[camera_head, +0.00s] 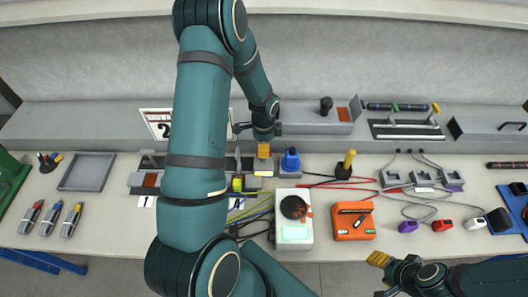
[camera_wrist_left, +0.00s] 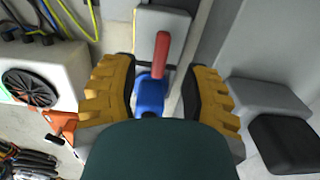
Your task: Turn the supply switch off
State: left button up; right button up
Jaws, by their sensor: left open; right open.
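In the left wrist view a red handle (camera_wrist_left: 162,55) rises from a blue base (camera_wrist_left: 150,95); it looks like a lever switch, but I cannot read a label naming it the supply switch. My left gripper (camera_wrist_left: 160,92) is open, with a yellow-padded finger on each side of it and visible gaps between. In the head view my left gripper (camera_head: 264,151) is partly hidden by its own arm, just left of a blue part (camera_head: 291,161) on the bench. My right gripper (camera_head: 380,274) is open and empty near the bench's front edge, at lower right.
A white box with a dark round dial (camera_head: 294,207) and an orange box (camera_head: 352,220) stand in front of the blue part. A grey block (camera_wrist_left: 268,100) stands beside the right finger.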

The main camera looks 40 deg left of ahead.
pick_arm(q)
jog(key=shift+f, duration=1.85)
jog(key=shift+c, duration=0.3)
grip_shut()
